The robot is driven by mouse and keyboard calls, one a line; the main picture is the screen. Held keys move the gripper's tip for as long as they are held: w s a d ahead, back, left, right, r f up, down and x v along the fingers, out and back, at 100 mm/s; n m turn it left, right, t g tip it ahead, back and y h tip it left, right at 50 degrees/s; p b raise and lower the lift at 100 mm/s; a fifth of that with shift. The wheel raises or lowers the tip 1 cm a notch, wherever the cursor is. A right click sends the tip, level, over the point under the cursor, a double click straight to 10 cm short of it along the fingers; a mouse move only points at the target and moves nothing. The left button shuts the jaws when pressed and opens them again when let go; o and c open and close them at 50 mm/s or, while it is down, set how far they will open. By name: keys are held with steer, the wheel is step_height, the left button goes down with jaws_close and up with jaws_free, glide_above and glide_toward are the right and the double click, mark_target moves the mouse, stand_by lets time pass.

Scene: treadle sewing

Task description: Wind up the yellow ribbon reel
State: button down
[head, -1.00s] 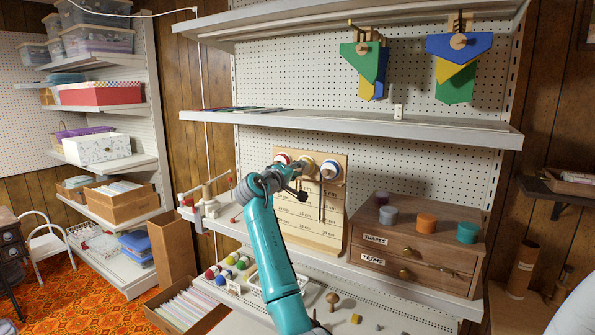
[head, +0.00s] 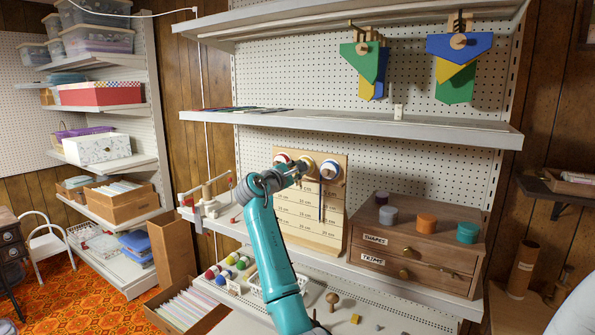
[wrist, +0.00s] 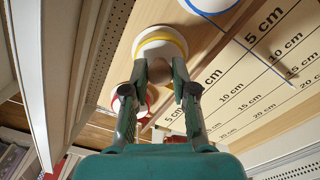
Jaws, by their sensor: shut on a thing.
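The yellow ribbon reel (head: 309,162) is the middle one of three on an upright wooden board with printed cm lengths. In the wrist view the reel (wrist: 163,44) shows as a white drum with a yellow band. My gripper (wrist: 160,75) has its two fingers on either side of a round wooden knob (wrist: 159,72) at the front of this reel, shut on it. In the head view my gripper (head: 299,169) covers part of the reel. I see no yellow ribbon hanging down; the area below the reel is partly hidden.
The red reel (wrist: 126,99) and the blue reel (head: 330,170), with its blue ribbon (head: 321,202) hanging, flank the yellow one closely. A drawer box (head: 415,250) with small round pots stands right of the board. A shelf (head: 350,128) runs above.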

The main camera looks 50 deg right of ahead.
steer(key=n, duration=1.1)
steer(key=shift+f, duration=0.1)
steer(key=shift+n, duration=0.5)
steer(key=c, duration=0.9)
jaws_free()
steer(key=shift+c, duration=0.2)
steer(key=a, duration=1.2)
steer(key=shift+s, duration=0.45)
